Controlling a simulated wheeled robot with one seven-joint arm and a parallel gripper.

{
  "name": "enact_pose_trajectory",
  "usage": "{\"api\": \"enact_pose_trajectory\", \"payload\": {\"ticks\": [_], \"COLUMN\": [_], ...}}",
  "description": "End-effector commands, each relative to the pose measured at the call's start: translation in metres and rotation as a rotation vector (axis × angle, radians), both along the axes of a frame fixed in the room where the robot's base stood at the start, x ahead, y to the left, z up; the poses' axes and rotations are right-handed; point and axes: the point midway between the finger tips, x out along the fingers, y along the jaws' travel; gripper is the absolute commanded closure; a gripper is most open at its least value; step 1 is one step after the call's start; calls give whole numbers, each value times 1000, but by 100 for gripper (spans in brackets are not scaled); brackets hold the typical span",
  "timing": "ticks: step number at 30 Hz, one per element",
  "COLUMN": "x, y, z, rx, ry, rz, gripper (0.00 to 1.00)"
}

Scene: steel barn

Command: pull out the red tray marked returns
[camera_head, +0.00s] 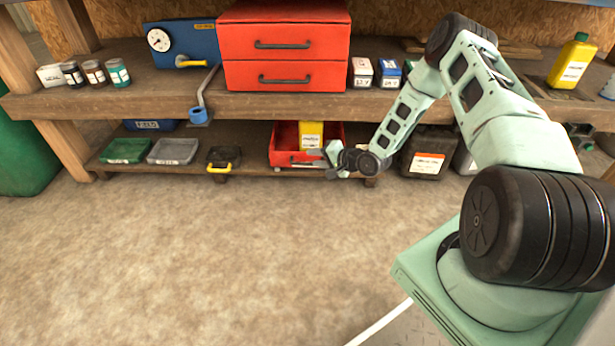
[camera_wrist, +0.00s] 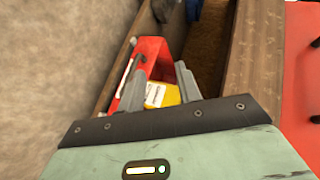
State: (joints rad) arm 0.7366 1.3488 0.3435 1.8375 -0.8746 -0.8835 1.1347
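A red tray (camera_head: 284,146) sits on the lower shelf below the red drawer cabinet. A yellow container (camera_head: 311,134) with a white label stands in it. In the wrist view the red tray (camera_wrist: 151,48) lies ahead of the fingers, with a pale strip along its front, too small to read. The yellow container (camera_wrist: 171,97) shows partly between the fingers. My gripper (camera_head: 322,161) is at the tray's front right. In the wrist view my gripper (camera_wrist: 160,82) has its two grey fingers apart, with nothing visibly clamped. My gripper hides part of the tray front.
Green (camera_head: 125,151) and grey (camera_head: 173,151) trays and a black tray with a yellow handle (camera_head: 219,168) stand left on the lower shelf. A black canister (camera_head: 427,152) stands right. The bench top (camera_head: 150,104) overhangs the shelf. The floor (camera_head: 190,250) in front is clear.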

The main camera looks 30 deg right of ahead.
Motion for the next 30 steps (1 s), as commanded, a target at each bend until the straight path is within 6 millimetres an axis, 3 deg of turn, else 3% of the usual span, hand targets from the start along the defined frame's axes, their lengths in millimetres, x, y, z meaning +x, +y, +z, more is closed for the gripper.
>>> {"api": "enact_pose_trajectory", "payload": {"ticks": [1,4,8,13,20,30], "x": [-11,-28,-46,-53,-22,47], "y": [-19,-43,-61,-68,-61,-47], "z": [-37,-70,-96,-105,-112,-123], "rx": [76,203,317,374,376,372], "ry": [-28,-97,-160,-197,-200,-200], "rz": [-61,-147,-217,-247,-246,-245], "gripper": [66,66,66,66,66,66]}}
